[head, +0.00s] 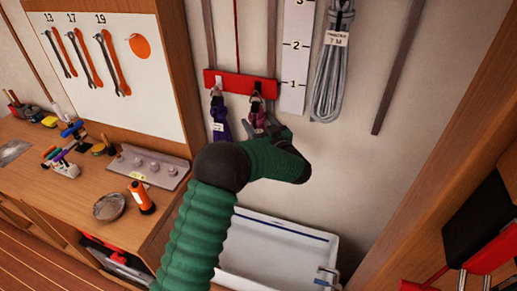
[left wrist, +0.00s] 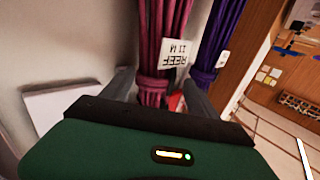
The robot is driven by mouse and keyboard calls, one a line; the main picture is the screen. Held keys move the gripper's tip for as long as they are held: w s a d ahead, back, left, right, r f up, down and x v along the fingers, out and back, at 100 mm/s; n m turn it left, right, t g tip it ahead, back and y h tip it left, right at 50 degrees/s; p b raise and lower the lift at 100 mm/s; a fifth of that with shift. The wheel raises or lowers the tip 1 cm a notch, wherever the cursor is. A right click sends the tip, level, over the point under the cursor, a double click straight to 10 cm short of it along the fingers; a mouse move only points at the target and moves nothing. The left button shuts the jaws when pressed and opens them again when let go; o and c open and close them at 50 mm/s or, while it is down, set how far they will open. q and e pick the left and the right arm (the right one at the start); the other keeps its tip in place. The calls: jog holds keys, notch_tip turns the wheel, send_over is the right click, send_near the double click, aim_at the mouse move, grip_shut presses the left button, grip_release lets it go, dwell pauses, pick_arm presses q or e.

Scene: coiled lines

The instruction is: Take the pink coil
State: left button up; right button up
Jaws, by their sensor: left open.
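The pink coil (head: 257,112) hangs from the red rack (head: 240,84) on the wall, partly hidden behind my left gripper in the head view. In the left wrist view, the pink coil (left wrist: 165,40) is a bundle of strands with a white tag reading "REEF 11 M". My left gripper (head: 268,127) is at the coil and open. In the left wrist view, its fingers (left wrist: 157,85) stand on either side of the pink bundle, which runs between them. I cannot tell whether they touch it. My right gripper is not in view.
A purple coil (head: 219,118) hangs close to the left of the pink one. A grey coil (head: 333,70) hangs to the right beside a numbered strip (head: 295,50). A white tray (head: 285,250) lies below. A workbench (head: 95,190) with tools is at left.

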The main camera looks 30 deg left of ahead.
pick_arm(q)
jog(key=shift+s+a+f, duration=0.1)
jog(key=shift+a+f, duration=0.2)
jog(key=shift+a, duration=0.6)
jog(key=c, duration=0.3)
jog(key=shift+c, duration=1.3)
jog(key=shift+d+r, duration=0.2)
jog(key=shift+d, duration=0.55)
jog(key=c, duration=0.5)
jog(key=shift+d+r, duration=0.15)
jog(key=shift+d, duration=0.25)
grip_shut()
jog(key=shift+a, duration=0.5)
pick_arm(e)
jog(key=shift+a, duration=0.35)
